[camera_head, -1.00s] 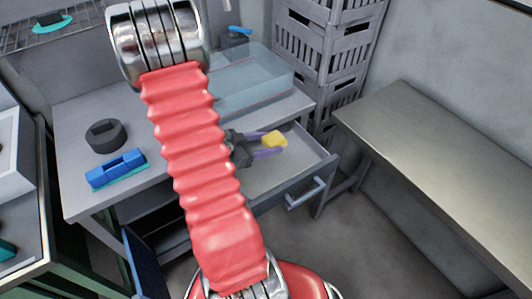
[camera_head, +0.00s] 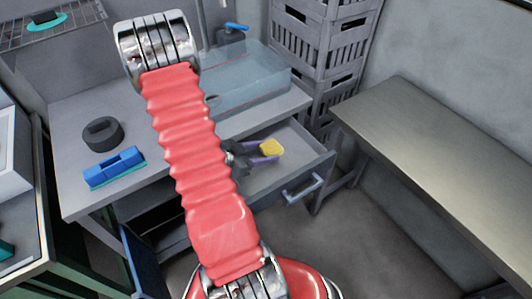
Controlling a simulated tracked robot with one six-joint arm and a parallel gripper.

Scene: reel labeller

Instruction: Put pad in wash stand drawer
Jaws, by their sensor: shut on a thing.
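The yellow pad (camera_head: 271,147) is between the purple fingertips of my gripper (camera_head: 266,153), which is shut on it. My gripper and the pad are over the open wash stand drawer (camera_head: 287,134), near its right part. The drawer is pulled out from under the wash stand top (camera_head: 68,125), with its handle (camera_head: 302,188) at the front. My red arm hides the left part of the drawer. I cannot tell whether the pad touches the drawer floor.
A blue brush (camera_head: 114,167) and a dark round thing (camera_head: 103,133) are on the wash stand top. A clear basin (camera_head: 240,80) with a blue tap lever (camera_head: 237,27) is behind. Grey crates (camera_head: 318,40) are stacked at the back. A bare metal table (camera_head: 440,140) is at right.

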